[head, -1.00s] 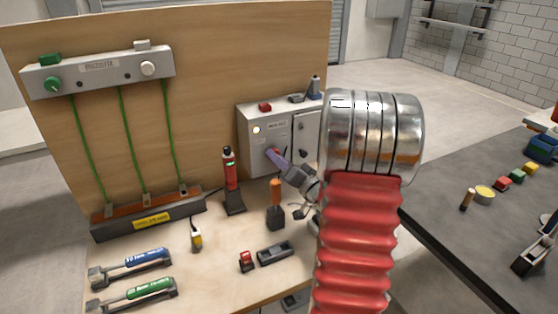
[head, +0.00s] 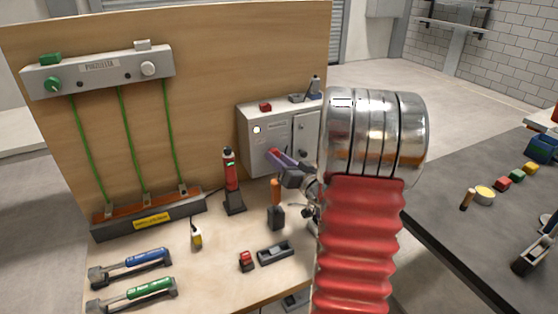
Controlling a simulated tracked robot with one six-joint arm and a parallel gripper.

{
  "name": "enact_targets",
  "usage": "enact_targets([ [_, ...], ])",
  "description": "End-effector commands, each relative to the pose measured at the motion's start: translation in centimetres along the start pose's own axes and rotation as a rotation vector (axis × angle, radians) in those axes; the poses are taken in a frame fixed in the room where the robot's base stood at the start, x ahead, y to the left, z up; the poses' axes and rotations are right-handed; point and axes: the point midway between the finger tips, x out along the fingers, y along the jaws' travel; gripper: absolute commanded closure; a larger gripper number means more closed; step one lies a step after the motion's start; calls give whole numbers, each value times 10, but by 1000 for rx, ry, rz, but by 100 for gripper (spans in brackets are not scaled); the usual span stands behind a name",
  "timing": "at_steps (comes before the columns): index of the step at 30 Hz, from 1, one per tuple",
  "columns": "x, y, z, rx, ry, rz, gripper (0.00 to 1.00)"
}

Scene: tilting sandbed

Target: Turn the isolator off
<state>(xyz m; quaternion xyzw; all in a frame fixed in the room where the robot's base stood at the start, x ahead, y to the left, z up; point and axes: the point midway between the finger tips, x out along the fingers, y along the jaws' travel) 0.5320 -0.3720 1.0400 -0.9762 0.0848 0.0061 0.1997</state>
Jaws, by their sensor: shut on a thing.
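The isolator is a grey-white box (head: 252,145) standing against the wooden backboard, with a small pale lamp (head: 256,130) on its front. A small piece of red (head: 272,151), apparently its handle, shows at the fingertips of my gripper (head: 275,155). My gripper reaches the box front from the right, with purplish fingers shut on this red handle. Most of the handle is hidden by the fingers, and its exact angle cannot be told. My red bellows arm and metal wrist cover the area right of the box.
On the bench stand a red-and-black tool (head: 231,180) in a holder and an orange-handled tool (head: 276,198), both near my gripper. A small red switch (head: 246,261) and black tray (head: 275,252) lie in front. A dark table (head: 450,225) is at right.

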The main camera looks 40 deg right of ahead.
Motion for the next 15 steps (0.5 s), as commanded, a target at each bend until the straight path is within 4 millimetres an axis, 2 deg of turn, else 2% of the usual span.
enact_targets([
  [9,-1,2,0,-221,-22,26,90],
  [15,-1,2,0,-295,-30,33,91],
])
